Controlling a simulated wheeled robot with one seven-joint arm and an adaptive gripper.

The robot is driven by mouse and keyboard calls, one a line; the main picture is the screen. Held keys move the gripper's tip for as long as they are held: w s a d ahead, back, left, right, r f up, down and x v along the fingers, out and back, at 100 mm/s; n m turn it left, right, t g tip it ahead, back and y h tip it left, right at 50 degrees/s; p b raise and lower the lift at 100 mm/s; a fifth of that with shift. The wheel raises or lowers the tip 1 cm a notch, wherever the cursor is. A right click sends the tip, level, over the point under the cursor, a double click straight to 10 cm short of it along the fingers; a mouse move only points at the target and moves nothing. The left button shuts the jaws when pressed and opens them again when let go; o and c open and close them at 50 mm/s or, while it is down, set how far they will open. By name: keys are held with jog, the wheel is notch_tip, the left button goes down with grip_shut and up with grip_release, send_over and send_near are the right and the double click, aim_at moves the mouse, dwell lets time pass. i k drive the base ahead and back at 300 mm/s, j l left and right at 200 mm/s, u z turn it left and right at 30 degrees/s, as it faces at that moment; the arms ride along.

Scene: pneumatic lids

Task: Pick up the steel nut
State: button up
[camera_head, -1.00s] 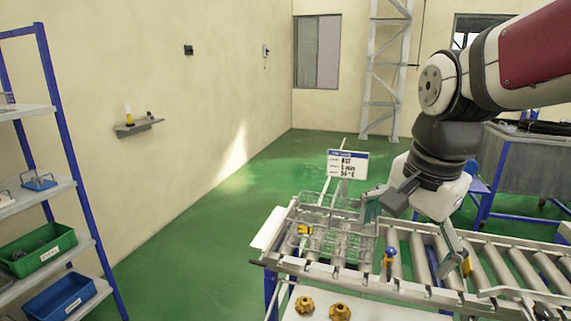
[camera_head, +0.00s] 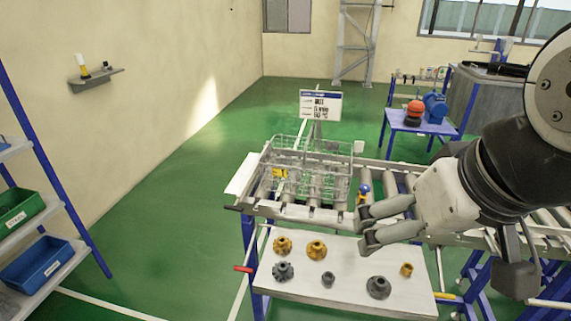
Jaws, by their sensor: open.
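A small dark grey piece that looks like the steel nut (camera_head: 328,279) lies on the white work surface (camera_head: 350,255), between two larger grey flanged parts, one at left (camera_head: 283,272) and one at right (camera_head: 378,287). My gripper (camera_head: 366,228) is open and points left. It shows above and to the right of the nut in the picture, near the conveyor's front edge. Nothing shows between its fingers. The nut is fully visible and apart from its neighbours.
Two brass flanged parts (camera_head: 317,250) lie behind the nut, and a small brass piece (camera_head: 407,270) lies at right. A clear wire-framed basket (camera_head: 305,170) stands on the roller conveyor (camera_head: 400,185) behind. A blue-topped piece (camera_head: 363,192) is close to my gripper. A sign (camera_head: 320,105) rises behind the basket.

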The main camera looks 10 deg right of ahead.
aim_at(327, 282)
jog(key=k+j, duration=0.1)
jog(key=j, duration=0.15)
jog(key=i+z, duration=0.1)
jog(key=i, duration=0.2)
jog(key=i+l+z, duration=0.1)
jog(key=l+z, duration=0.25)
jog(key=i+l+z, duration=0.15)
jog(key=l+z, duration=0.2)
jog(key=l, duration=0.15)
